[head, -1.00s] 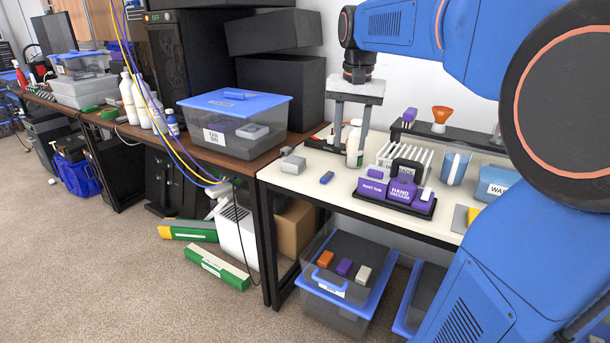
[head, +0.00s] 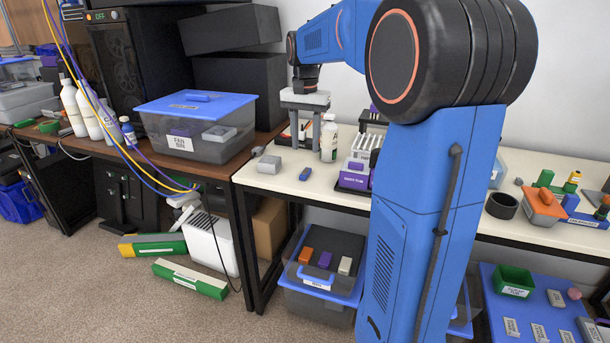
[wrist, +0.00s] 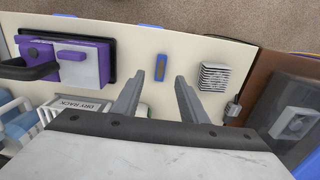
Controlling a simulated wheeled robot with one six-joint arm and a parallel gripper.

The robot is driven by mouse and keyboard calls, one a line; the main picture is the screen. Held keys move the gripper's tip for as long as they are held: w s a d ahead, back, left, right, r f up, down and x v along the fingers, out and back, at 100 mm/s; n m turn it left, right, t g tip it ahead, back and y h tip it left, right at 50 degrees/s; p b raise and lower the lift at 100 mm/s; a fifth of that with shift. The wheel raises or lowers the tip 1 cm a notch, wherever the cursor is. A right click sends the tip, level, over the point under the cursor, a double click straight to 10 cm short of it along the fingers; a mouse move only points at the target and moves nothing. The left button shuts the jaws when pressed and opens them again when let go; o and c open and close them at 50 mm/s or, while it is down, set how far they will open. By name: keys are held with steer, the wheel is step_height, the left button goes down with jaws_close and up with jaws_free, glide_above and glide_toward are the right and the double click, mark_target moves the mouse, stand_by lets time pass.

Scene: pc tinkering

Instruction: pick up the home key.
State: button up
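No thing in view bears a readable home key label. A small blue piece (head: 305,174) lies flat on the cream bench top near its front left. In the wrist view this blue piece (wrist: 161,68) shows an orange-brown stripe and lies just beyond my fingertips, between their lines. My gripper (head: 303,143) hangs pointing down over the bench, behind the blue piece in the head view. In the wrist view the two fingers of my gripper (wrist: 158,80) are apart with nothing between them.
A grey ribbed block (wrist: 213,77) lies to the right of the fingers in the wrist view. A purple rack (wrist: 85,60) stands to the left. A white bottle (head: 329,140) stands beside my gripper. The lidded bin (head: 197,128) stands on the brown desk. Bare bench surrounds the blue piece.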

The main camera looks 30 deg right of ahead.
mark_target(306, 172)
step_height(306, 172, down, 4)
steer(key=shift+r, duration=0.1)
steer(key=shift+w+d+f, duration=0.1)
steer(key=shift+w+f, duration=0.05)
steer(key=shift+f, duration=0.75)
steer(key=shift+w+d+f, duration=0.1)
steer(key=shift+f, duration=0.75)
steer(key=shift+w+d+f, duration=0.1)
steer(key=shift+w+f, duration=0.05)
steer(key=shift+f, duration=0.75)
jaws_close()
